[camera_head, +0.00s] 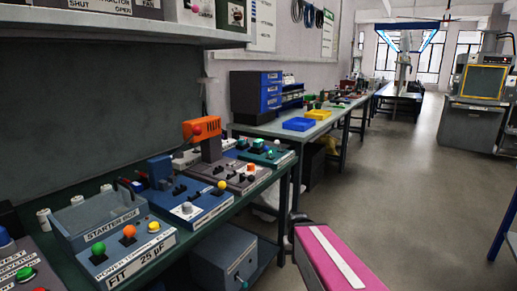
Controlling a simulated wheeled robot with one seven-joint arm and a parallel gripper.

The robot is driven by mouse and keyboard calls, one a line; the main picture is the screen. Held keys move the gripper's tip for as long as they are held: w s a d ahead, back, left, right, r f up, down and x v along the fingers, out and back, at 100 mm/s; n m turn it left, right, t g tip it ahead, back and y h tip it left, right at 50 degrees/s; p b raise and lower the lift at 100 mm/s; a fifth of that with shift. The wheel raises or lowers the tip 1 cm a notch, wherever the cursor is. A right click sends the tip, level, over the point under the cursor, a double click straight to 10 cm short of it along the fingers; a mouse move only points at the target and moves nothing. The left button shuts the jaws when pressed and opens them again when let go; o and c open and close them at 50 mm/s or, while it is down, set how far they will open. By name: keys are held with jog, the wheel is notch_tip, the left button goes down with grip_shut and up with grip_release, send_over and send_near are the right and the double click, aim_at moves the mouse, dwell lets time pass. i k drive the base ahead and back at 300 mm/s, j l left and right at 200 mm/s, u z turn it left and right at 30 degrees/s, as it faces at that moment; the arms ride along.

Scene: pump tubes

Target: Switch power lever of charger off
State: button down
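Several control boxes stand on the bench at the left, and no label that reads clearly as charger shows. A grey box labelled STARTER BOX (107,230) has green, orange and yellow knobs on its sloped front part, which carries a FIT 25 µF label. Beside it is a blue box (207,210) with small black levers, a white knob and a yellow knob. A grey-brown box (243,182) with an orange handled device (202,129) is behind that. A teal box (273,157) stands farthest along. Lever positions are too small to tell. My gripper is not in view.
The bench (75,278) runs along the left wall, with a shelf (100,37) above it. A grey cabinet (226,258) sits below the bench. A second table (275,128) with blue drawers and trays follows it. The floor (420,190) to the right is open.

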aim_at(266, 148)
jog(key=k, duration=0.5)
jog(key=k+u, duration=0.2)
jog(key=u, duration=1.4)
jog(key=k+l, duration=0.15)
jog(key=l, duration=0.2)
jog(key=k+l, duration=0.15)
jog(key=l, duration=0.15)
jog(key=k+l, duration=0.15)
jog(key=l, duration=0.2)
jog(key=k+l, duration=0.1)
jog(key=l, duration=0.25)
jog(key=k+l, duration=0.15)
jog(key=l, duration=0.15)
jog(key=l+u, duration=0.05)
